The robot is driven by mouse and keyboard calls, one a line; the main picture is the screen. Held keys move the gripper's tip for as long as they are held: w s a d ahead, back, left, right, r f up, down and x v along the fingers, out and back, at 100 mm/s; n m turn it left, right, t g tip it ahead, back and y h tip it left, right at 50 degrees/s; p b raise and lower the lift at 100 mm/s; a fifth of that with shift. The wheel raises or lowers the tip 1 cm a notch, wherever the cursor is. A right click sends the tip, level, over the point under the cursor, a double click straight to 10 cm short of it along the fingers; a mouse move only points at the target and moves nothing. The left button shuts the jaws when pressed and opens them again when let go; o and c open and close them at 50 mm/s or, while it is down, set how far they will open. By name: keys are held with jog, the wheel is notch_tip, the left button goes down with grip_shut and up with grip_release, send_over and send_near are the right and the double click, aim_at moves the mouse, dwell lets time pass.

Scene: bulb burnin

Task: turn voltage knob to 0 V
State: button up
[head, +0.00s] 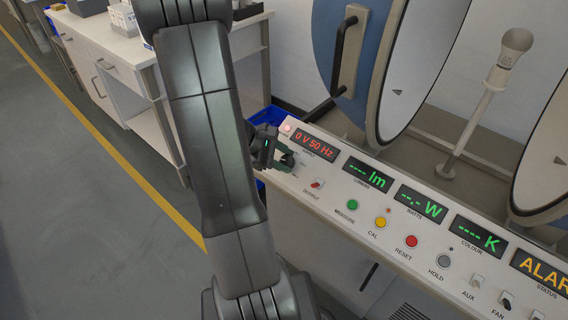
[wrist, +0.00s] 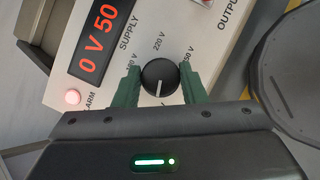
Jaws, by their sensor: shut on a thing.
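The black round voltage knob (wrist: 160,80) sits on the white control panel, with a white pointer line toward the bottom of the wrist view. Labels around it include 220 V at its top; others are partly hidden by the fingers. My gripper (wrist: 157,88) has its green fingers on both sides of the knob, shut on it. In the head view my gripper (head: 282,160) is at the panel's left end, and my arm and fingers hide the knob. The supply display (head: 315,146) reads 0 V 50 Hz in red; it also shows in the wrist view (wrist: 98,40).
A lit red alarm lamp (wrist: 72,97) is beside the display. An output switch (head: 317,184) and coloured buttons, including a green one (head: 352,205), line the panel to the right. A bulb (head: 515,45) stands on a post behind. A blue bin (head: 268,116) is behind the panel's left end.

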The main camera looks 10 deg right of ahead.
jog(key=shift+f+n+t+h+b, duration=0.15)
jog(key=shift+n+t+b, duration=0.2)
jog(key=shift+n, duration=0.4)
jog(key=shift+r+n+t+h+b, duration=0.2)
jog(key=shift+n+b, duration=0.25)
jog(key=shift+n, duration=0.3)
jog(key=shift+n+t, duration=0.25)
jog(key=shift+n, duration=0.05)
jog(key=o, duration=1)
jog(key=shift+a, duration=0.1)
jog(key=p+v, duration=0.3)
jog(key=v, duration=1)
jog(key=shift+a+r+p, duration=0.25)
jog(key=shift+p, duration=0.05)
jog(key=shift+d+f, duration=0.1)
jog(key=b+x, duration=0.4)
jog(key=x, duration=0.9)
jog(key=shift+d+f, duration=0.25)
